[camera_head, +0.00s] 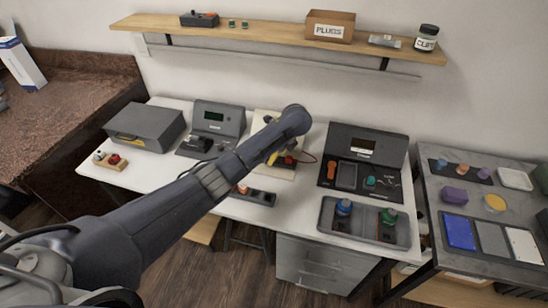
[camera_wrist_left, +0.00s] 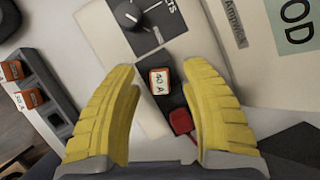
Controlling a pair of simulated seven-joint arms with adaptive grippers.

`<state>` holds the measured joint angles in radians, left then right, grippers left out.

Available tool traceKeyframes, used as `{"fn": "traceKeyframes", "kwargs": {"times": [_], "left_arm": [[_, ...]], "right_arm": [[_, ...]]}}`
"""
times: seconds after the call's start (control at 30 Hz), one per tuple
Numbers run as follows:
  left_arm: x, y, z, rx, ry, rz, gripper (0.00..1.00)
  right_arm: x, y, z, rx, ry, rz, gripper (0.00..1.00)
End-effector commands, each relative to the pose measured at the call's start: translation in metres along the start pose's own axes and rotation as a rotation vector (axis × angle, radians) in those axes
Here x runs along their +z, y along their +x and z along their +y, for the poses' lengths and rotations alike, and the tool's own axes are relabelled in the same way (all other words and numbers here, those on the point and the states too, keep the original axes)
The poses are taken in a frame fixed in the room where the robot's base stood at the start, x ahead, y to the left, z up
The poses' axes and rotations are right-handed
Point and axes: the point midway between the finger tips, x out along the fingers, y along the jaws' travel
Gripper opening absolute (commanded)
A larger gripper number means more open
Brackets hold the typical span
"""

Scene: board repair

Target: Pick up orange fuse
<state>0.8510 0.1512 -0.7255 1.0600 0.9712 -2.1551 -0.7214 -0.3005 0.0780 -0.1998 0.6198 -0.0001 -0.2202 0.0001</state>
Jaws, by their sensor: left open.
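My left gripper (camera_wrist_left: 161,70) is open, its two yellow fingers on either side of an orange fuse (camera_wrist_left: 160,82) with a white label that seems to read 40 A. The fuse sits in a dark holder on a pale board, and neither finger visibly touches it. A red part (camera_wrist_left: 181,121) lies just beside it, near the right finger. Two more orange fuses (camera_wrist_left: 13,70) (camera_wrist_left: 31,98) sit in a grey tray (camera_wrist_left: 58,121) at the left of the wrist view. In the head view my left gripper (camera_head: 275,157) is over the board, largely hidden by my arm.
A dark dial unit (camera_wrist_left: 140,20) lies above the fuse in the wrist view. In the head view, the small tray (camera_head: 265,198) lies at the table's front edge.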

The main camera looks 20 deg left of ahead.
Motion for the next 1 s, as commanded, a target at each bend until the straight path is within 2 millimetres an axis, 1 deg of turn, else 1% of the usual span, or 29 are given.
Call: {"fn": "traceKeyframes", "kwargs": {"times": [0.1,0.3,0.33,0.73,1.0], "left_arm": [[0.0003,0.0032,0.0001,0.0,0.001,-0.001,0.45],[0.0001,0.0034,0.0001,0.0,0.001,0.0,0.45],[0.0001,0.0033,0.0001,0.0,0.001,0.0,0.47],[-0.0002,0.0032,0.0001,0.0,0.001,0.0,0.0],[-0.0003,0.0032,0.0001,0.0,0.001,0.0,0.0]], "right_arm": [[-0.0002,0.0,-0.0001,0.0,0.0,0.0,0.6],[-0.0003,0.0,0.0001,0.0,0.0,0.0,0.6],[-0.0003,0.0,0.0001,0.0,0.0,0.0,0.6],[-0.0002,0.0,0.0011,0.001,-0.001,0.0,0.6],[0.0004,0.0,0.0033,0.003,-0.002,0.0,0.6]]}}
